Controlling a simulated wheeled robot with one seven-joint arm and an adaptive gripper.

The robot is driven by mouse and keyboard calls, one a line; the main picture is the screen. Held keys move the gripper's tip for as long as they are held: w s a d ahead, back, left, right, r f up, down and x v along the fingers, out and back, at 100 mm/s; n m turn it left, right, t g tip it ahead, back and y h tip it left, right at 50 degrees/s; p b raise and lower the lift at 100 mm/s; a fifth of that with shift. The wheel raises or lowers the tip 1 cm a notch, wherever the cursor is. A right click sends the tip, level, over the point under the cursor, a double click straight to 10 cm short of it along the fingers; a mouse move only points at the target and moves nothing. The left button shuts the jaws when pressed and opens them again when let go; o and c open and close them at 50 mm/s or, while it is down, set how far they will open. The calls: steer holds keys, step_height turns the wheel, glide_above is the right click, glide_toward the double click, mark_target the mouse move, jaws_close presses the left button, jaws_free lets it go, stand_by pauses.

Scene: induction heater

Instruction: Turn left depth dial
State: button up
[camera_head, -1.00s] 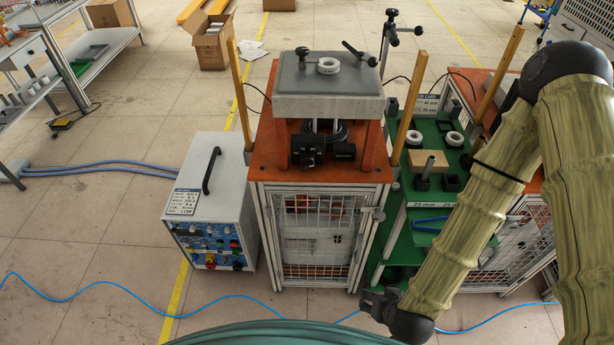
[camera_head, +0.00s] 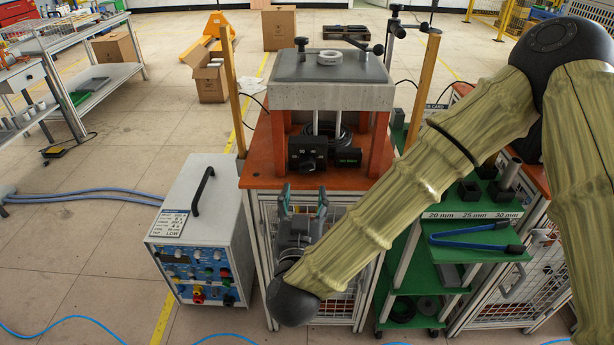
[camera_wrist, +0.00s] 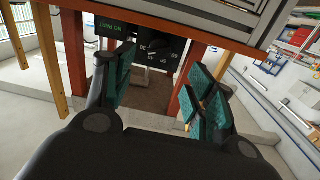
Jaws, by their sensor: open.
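The left depth dial (camera_head: 307,166) is a round black knob on a black box. The box sits on the orange top under the thick grey slab. In the wrist view the dial (camera_wrist: 157,46) shows between the fingers and beyond them, with white markings. My gripper (camera_head: 302,203) is open and empty, in front of the cabinet and lower than the dial, with its fingers pointing up. Its green-padded fingers also show in the wrist view (camera_wrist: 160,78). They look apart from the dial.
A black display box (camera_head: 347,157) sits right of the dial. Orange legs (camera_head: 280,145) flank both under the slab (camera_head: 330,95). A white control unit (camera_head: 200,235) stands to the left. A green shelf (camera_head: 470,245) with a blue-handled tool stands to the right, behind my arm.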

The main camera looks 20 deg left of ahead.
mark_target(307, 171)
steer(key=x, duration=1)
steer(key=shift+w, duration=0.15)
steer(key=shift+p, duration=0.3)
steer(key=c, duration=1)
